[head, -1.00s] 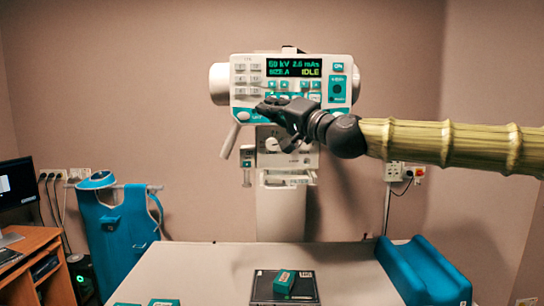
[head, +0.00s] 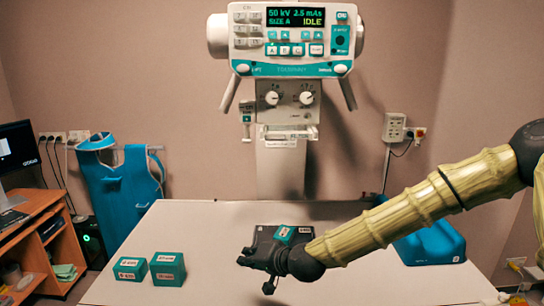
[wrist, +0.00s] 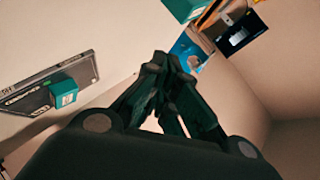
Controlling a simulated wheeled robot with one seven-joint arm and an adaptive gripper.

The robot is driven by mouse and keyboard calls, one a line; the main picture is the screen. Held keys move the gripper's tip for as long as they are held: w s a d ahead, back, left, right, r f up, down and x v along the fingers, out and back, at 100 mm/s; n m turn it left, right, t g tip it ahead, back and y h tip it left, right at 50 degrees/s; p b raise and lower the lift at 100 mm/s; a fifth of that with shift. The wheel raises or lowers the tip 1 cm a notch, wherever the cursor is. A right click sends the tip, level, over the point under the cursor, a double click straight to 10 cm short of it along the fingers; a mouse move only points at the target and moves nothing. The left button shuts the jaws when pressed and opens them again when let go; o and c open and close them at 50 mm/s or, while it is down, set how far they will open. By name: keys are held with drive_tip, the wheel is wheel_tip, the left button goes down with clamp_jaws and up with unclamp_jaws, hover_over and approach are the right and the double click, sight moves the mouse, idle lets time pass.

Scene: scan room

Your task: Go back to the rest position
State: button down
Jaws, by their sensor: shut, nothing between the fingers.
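My gripper (head: 254,263) is shut and empty. In the head view it hangs in front of the table's middle, at the end of my arm reaching in from the right. In the wrist view its fingers (wrist: 165,70) come together at their tips with nothing between them. The x-ray unit's control panel (head: 290,42) is well above and behind it, with its screen reading IDLE. A black flat plate (head: 262,238) with a teal block (head: 285,234) on it lies on the table behind the gripper, partly hidden by my arm.
Two teal blocks (head: 132,268) (head: 168,268) stand on the pale table (head: 215,225), left of my gripper. A blue padded support (head: 430,246) is behind my arm on the right. A blue apron (head: 118,190) and a wooden desk (head: 30,235) are at the left. The table between blocks and gripper is clear.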

drive_tip(key=s+d+f+g+h, duration=0.1)
drive_tip(key=s+d+f, duration=0.2)
drive_tip(key=s+f, duration=0.45)
drive_tip(key=s+d+f+g+h+b, duration=0.1)
drive_tip(key=s+d+f+g+h, duration=0.3)
drive_tip(key=f, duration=0.7)
drive_tip(key=s+d+f+t+y, duration=0.1)
drive_tip(key=s+d+f, duration=0.1)
drive_tip(key=s+f, duration=0.6)
drive_tip(key=s+d+f+g+h, duration=0.1)
drive_tip(key=s+d+f, duration=0.3)
drive_tip(key=s+d, duration=0.3)
drive_tip(key=s+d+f+n+g+h+b, duration=0.1)
drive_tip(key=s+d+f+g+h, duration=0.1)
drive_tip(key=s+d+f, duration=0.2)
drive_tip(key=s+d+f+n+g+h, duration=0.1)
drive_tip(key=s+d+f+h, duration=0.1)
drive_tip(key=s+d+f, duration=0.3)
drive_tip(key=s+d, duration=0.4)
drive_tip(key=s, duration=0.3)
drive_tip(key=shift+s+d, duration=0.3)
drive_tip(key=shift+s, duration=0.05)
